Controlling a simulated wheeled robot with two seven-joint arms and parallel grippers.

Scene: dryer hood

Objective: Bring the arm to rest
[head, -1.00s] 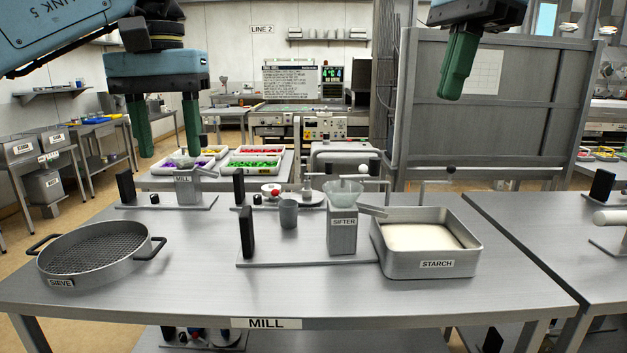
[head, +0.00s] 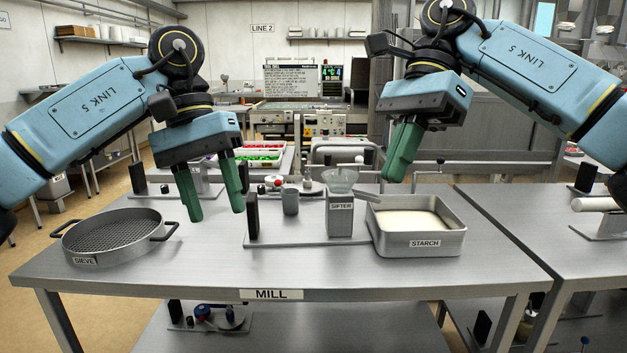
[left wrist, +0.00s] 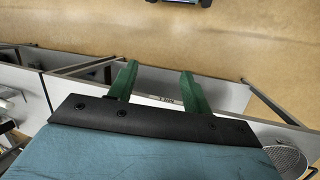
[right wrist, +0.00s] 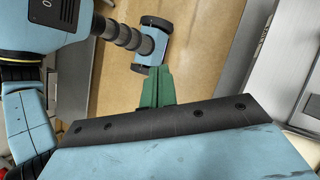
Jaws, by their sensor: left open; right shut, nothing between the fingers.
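My left gripper (head: 212,211) is open and empty, with its two green fingers apart and pointing down in the head view, in front of the table's back left part. Its fingers also show spread in the left wrist view (left wrist: 158,82). My right gripper (head: 397,176) is shut and empty, with its green fingers together above the table's back side, behind and above the starch tray (head: 424,244). It also shows closed in the right wrist view (right wrist: 158,78), with brown floor behind it.
The metal table marked MILL (head: 200,272) carries a round sieve (head: 110,238) at the left, the sifter (head: 340,216) in the middle and the starch tray at the right. A second table (head: 530,215) stands at the right. The table's front strip is clear.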

